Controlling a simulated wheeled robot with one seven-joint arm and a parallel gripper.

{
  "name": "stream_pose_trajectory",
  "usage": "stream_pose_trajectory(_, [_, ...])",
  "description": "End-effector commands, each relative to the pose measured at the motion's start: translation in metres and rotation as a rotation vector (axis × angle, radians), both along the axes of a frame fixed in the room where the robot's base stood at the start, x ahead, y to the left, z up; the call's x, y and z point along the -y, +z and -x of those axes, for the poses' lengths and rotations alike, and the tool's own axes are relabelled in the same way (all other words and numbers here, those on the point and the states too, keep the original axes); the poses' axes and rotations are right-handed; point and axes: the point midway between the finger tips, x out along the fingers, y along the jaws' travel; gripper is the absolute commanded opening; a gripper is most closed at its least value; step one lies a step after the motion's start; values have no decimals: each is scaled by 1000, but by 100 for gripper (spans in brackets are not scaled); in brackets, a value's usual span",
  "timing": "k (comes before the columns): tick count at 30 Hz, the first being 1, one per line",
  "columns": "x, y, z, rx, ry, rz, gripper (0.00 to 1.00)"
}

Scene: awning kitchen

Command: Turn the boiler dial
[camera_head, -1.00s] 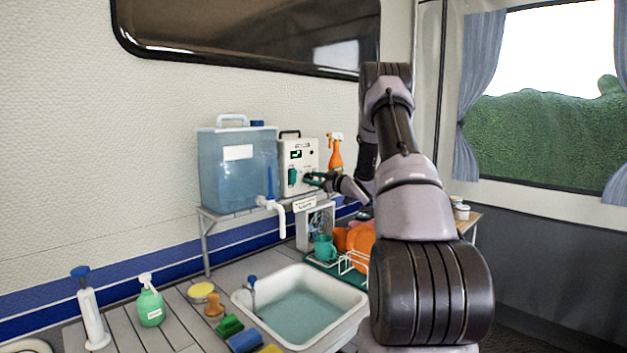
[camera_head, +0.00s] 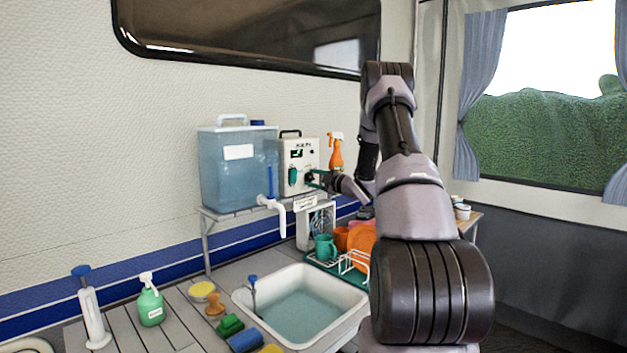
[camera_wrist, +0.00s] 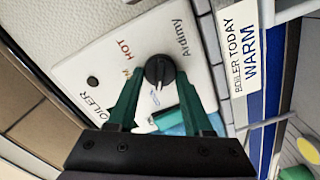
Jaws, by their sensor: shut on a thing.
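The boiler (camera_head: 311,158) is a white box with a handle, standing on a shelf against the wall. Its round black dial (camera_wrist: 160,72) has a pale pointer mark, which points down in the wrist view. The word HOT is printed above and left of it, and another label beside it is partly hidden. My gripper (camera_wrist: 158,76) has its green fingers on either side of the dial and is shut on it. In the head view, my gripper (camera_head: 314,180) reaches the boiler's front from the right. A card (camera_wrist: 240,55) reads BOILER TODAY WARM.
A blue water tank (camera_head: 225,175) stands left of the boiler, with a white tap (camera_head: 275,205) in front. An orange spray bottle (camera_head: 336,153) stands to the right, close to my arm. A sink (camera_head: 345,288) and a dish rack with cups and plates lie below.

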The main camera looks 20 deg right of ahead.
Motion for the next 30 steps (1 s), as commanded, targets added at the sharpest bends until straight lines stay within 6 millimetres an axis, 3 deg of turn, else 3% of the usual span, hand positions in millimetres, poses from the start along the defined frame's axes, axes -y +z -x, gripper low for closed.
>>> stream_pose_trajectory(14, [1, -2, 1, 2, -1, 13, 0])
stream_pose_trajectory(15, [1, -2, 1, 2, -1, 13, 62])
stream_pose_trajectory(17, [1, -2, 1, 2, -1, 13, 80])
stream_pose_trajectory(26, [1, -1, 1, 4, 0, 13, 80])
stream_pose_trajectory(30, [6, 0, 10, 3, -3, 12, 80])
